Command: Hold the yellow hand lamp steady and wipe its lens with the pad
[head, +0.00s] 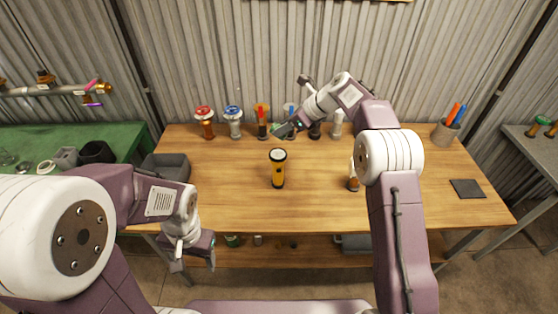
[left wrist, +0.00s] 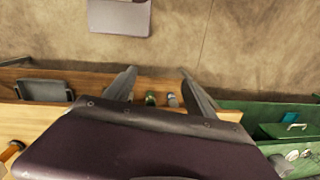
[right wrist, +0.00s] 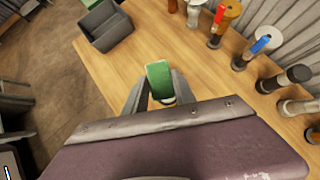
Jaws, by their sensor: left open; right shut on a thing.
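The yellow hand lamp (head: 278,175) stands upright in the middle of the wooden table, its dark head and pale lens at the top. My right gripper (head: 288,129) is behind the lamp, above the table, apart from it. In the right wrist view my right gripper (right wrist: 158,95) is shut on a green pad (right wrist: 158,78). My left gripper (head: 193,264) is open and empty, low in front of the table's front edge, away from the lamp. Its spread fingers also show in the left wrist view (left wrist: 158,80).
Several valve-like fittings, one with a red wheel (head: 204,112), line the back of the wooden table (head: 235,195). A grey bin (head: 168,166) is at its left, a dark square mat (head: 467,189) and a cup of markers (head: 445,132) at its right. Table around the lamp is clear.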

